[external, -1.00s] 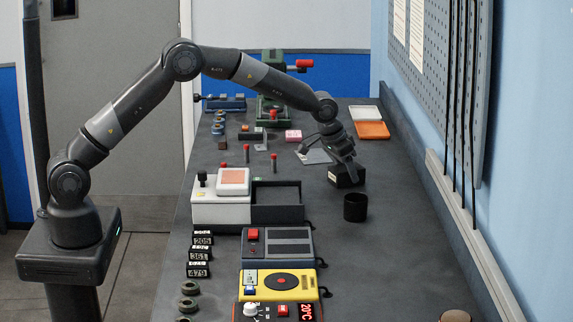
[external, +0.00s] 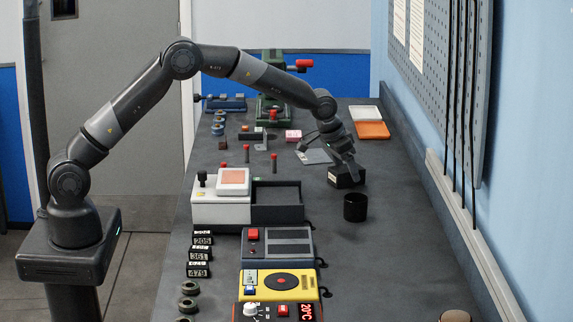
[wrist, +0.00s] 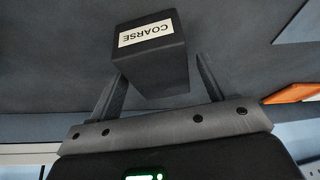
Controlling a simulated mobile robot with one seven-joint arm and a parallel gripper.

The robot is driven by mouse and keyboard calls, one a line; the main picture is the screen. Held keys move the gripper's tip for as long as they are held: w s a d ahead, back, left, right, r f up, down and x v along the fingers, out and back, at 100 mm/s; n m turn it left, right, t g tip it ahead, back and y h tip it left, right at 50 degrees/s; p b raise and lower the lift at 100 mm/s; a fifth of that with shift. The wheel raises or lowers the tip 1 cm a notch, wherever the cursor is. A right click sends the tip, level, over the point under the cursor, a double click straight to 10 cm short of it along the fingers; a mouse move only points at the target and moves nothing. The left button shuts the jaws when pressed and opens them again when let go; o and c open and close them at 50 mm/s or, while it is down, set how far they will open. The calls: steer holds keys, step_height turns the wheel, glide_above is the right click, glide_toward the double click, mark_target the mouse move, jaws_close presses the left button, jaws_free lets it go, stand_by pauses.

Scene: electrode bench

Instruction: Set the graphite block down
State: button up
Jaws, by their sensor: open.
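The graphite block (external: 343,179) is a dark block with a white label, on the bench top right of the middle in the external view. In the wrist view the block (wrist: 155,62) shows its label, reading "COARSE". My gripper (external: 346,168) is low over the block. In the wrist view my gripper (wrist: 157,80) is open, with one finger on each side of the block and a visible gap at the right finger. The block's underside is hidden, so its contact with the bench is not clearly visible.
A black cup (external: 355,208) stands close in front of the block. A grey plate (external: 314,156) lies just behind it, and an orange tray (external: 372,130) is farther back. A dark open box (external: 277,204) is to the left. The bench right of the cup is clear.

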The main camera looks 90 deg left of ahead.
steer(key=v, duration=1.1)
steer(key=shift+r, duration=0.2)
steer(key=s+d+r+m, duration=0.1)
steer(key=s+d+r, duration=0.6)
steer(key=s, duration=0.4)
steer(key=s+d+r+m, duration=0.1)
steer(key=s+d+r, duration=0.5)
steer(key=s, duration=0.4)
steer(key=s+d+f+m+h, duration=0.1)
steer(key=s+d+f, duration=0.1)
steer(key=s, duration=1)
steer(key=s+d+f+m+t, duration=0.1)
steer(key=s+d, duration=0.4)
steer(key=s, duration=0.7)
steer(key=shift+s+d+f+m+h, duration=0.15)
steer(key=shift+s+f+m+h, duration=0.2)
steer(key=shift+f, duration=0.35)
